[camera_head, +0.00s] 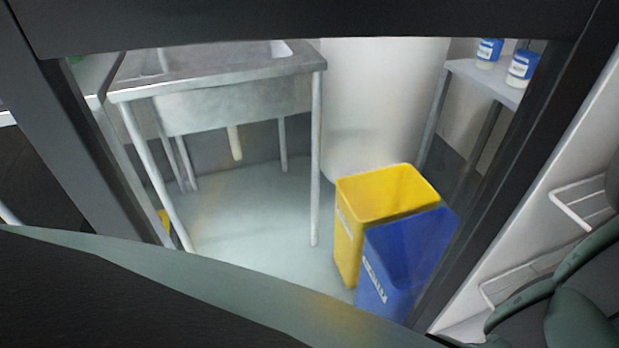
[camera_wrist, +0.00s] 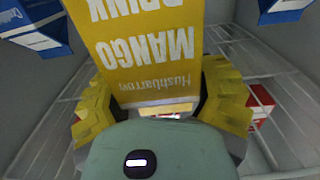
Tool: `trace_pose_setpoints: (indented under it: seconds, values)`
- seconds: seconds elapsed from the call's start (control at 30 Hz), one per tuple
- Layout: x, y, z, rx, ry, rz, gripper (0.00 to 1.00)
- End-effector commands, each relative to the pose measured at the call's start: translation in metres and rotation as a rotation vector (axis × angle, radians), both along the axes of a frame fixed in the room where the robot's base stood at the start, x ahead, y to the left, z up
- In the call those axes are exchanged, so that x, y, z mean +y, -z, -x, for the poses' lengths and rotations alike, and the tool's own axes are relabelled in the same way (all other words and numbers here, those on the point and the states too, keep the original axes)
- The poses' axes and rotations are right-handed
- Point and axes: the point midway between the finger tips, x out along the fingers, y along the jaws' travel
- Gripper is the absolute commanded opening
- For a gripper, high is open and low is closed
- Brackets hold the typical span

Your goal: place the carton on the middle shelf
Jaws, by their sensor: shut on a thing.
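The carton (camera_wrist: 145,50) is yellow with upside-down white lettering that reads "MANGO DRINK". It stands between the yellow fingers of my gripper (camera_wrist: 158,98) in the wrist view, and the gripper is shut on it. Its far end runs out of the top of the picture. White wire shelving (camera_wrist: 265,75) shows on the right and also at the lower left. I cannot tell which level is the middle shelf. Neither the carton nor my gripper shows in the head view.
In the wrist view, blue-and-white packages show at the upper left (camera_wrist: 35,28) and upper right (camera_wrist: 278,10), and a red item (camera_wrist: 260,105) lies right of my gripper. The head view shows a steel sink (camera_head: 220,75), yellow bin (camera_head: 350,225), blue bin (camera_head: 405,260) and clear floor between.

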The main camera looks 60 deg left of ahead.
Motion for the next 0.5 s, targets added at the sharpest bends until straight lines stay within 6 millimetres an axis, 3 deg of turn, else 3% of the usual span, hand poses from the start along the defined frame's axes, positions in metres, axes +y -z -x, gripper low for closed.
trace_pose_setpoints:
  seconds: [0.1, 0.5]
  values:
    - [-0.004, 0.0, -0.026, -0.008, -0.009, 0.001, 0.2]
    - [-0.024, 0.008, -0.096, -0.006, -0.008, 0.001, 0.2]
